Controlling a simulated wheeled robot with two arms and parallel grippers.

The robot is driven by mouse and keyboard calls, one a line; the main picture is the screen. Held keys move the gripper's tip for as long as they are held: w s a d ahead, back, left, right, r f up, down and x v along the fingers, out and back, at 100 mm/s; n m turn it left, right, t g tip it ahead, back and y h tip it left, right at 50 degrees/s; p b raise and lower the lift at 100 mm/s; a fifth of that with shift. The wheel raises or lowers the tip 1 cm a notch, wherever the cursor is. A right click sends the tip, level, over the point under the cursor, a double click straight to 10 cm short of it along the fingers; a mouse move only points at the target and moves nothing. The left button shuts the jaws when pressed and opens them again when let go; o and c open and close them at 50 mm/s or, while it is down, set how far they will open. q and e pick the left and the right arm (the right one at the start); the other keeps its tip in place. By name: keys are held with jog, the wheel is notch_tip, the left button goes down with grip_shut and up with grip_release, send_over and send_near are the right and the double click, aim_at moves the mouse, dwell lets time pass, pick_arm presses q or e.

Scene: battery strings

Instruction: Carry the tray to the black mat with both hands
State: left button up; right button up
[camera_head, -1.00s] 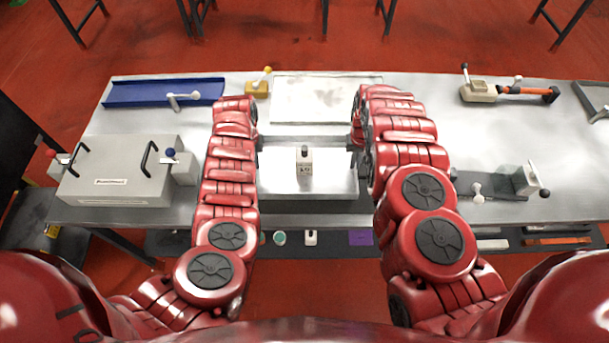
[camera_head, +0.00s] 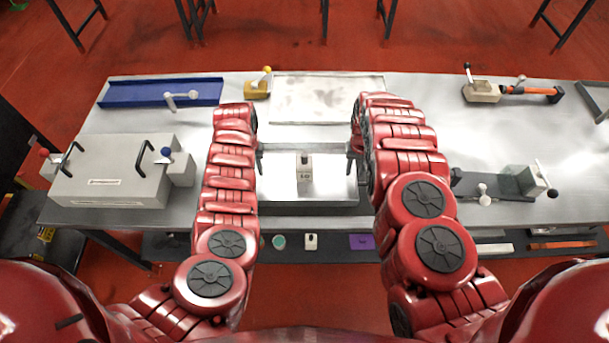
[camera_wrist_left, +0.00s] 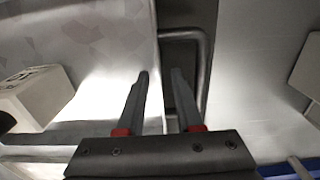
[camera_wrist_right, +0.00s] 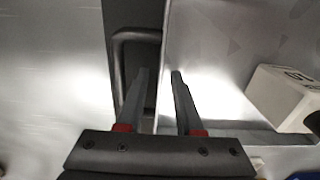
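The tray (camera_head: 285,190) is a shiny metal tray with a white block (camera_head: 304,172) standing on it, in the centre of the table in the head view. The dark mat (camera_head: 310,209) shows as a strip along the tray's near side, so the tray lies over it; whether it rests fully on it I cannot tell. My left gripper (camera_wrist_left: 160,75) is open at the tray's left side, its fingers either side of the tray edge beside the bent handle (camera_wrist_left: 205,60). My right gripper (camera_wrist_right: 158,72) is open at the right side, beside the other handle (camera_wrist_right: 119,60). Neither handle bar is pinched.
A grey box (camera_head: 112,178) with black handles stands at left. A blue channel (camera_head: 160,93) and a yellow piece (camera_head: 257,86) lie at the back. A pale plate (camera_head: 325,97) lies behind the tray. A clamp fixture (camera_head: 515,183) stands at right. The table's right middle is clear.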

pick_arm(q)
jog(key=shift+r, duration=0.1)
pick_arm(e)
jog(key=shift+r, duration=0.1)
pick_arm(q)
notch_tip(320, 180, up, 12)
pick_arm(e)
notch_tip(320, 180, up, 12)
dwell(0.7)
dwell(0.5)
